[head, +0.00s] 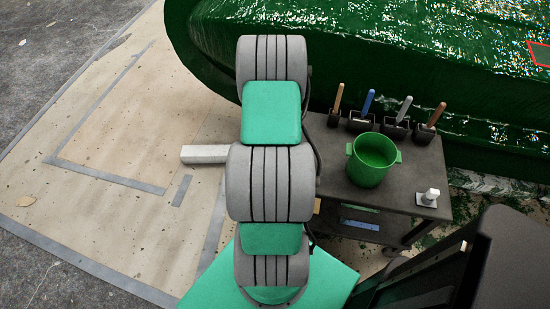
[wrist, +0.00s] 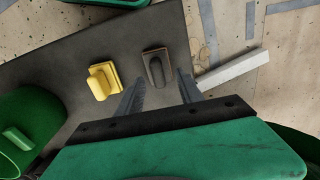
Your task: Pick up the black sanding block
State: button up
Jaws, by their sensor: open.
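In the wrist view the black sanding block (wrist: 157,68), dark with a raised grip on top, lies on the dark cart top (wrist: 75,58) near its edge. My gripper (wrist: 161,84) is open and empty, and its two fingers point down toward the block. The block shows just beyond the fingertips, roughly in line with the gap between them. I cannot tell the remaining height above it. In the head view my own arm hides the block and the gripper.
A yellow block (wrist: 103,81) lies left of the black one. A pale bar (wrist: 232,70) shows beyond the cart edge. The green hull (head: 330,50) rises behind.

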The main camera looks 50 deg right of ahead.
jog(key=f, duration=0.4)
jog(key=shift+s+d, duration=0.15)
jog(key=shift+s, duration=0.05)
jog(key=shift+c, duration=0.4)
grip_shut()
